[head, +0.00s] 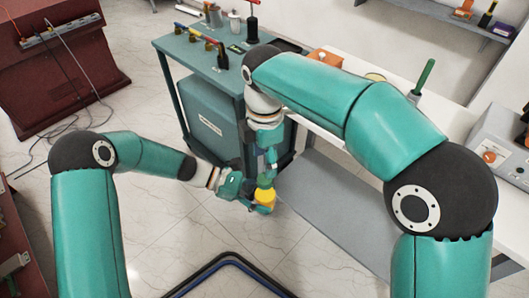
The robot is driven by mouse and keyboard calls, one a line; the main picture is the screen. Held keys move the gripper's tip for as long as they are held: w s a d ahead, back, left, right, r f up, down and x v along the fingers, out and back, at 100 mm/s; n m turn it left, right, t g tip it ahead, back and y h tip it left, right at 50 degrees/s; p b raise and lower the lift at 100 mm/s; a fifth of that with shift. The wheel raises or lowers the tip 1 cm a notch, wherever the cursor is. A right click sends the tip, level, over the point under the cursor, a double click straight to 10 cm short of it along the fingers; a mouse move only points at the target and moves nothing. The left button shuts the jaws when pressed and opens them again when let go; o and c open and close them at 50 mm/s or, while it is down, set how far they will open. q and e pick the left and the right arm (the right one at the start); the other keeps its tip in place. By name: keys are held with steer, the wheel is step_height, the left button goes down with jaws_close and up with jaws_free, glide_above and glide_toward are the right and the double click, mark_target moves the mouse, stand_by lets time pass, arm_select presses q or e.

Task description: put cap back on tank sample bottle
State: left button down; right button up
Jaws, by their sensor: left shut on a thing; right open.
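The sample bottle (265,195), a small yellow vessel with an orange lower part, is held in the air near the middle of the head view. My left gripper (254,198) comes in from the left and is shut on it. My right gripper (268,167) reaches down from above, open, with its fingers right over the bottle's top. A small dull greenish piece shows between the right fingers and the bottle; I cannot tell whether it is the cap. The bottle's mouth is hidden or too small to make out.
A teal bench (180,47) with valves and a black-handled tool stands behind the grippers. A white table with a green-handled tool (424,76) is at the right. A grey instrument (498,145) stands at far right. Open tiled floor lies below the grippers, with a dark blue frame (228,262) nearby.

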mark_target(264, 177)
step_height(264, 177, down, 7)
steer(key=shift+r, duration=0.15)
stand_by(0.4)
jaws_close()
steer(key=m, duration=1.2)
steer(key=shift+m, duration=0.4)
steer(key=m, duration=1.1)
steer(key=shift+w, duration=0.1)
steer(key=shift+o, duration=0.7)
jaws_free()
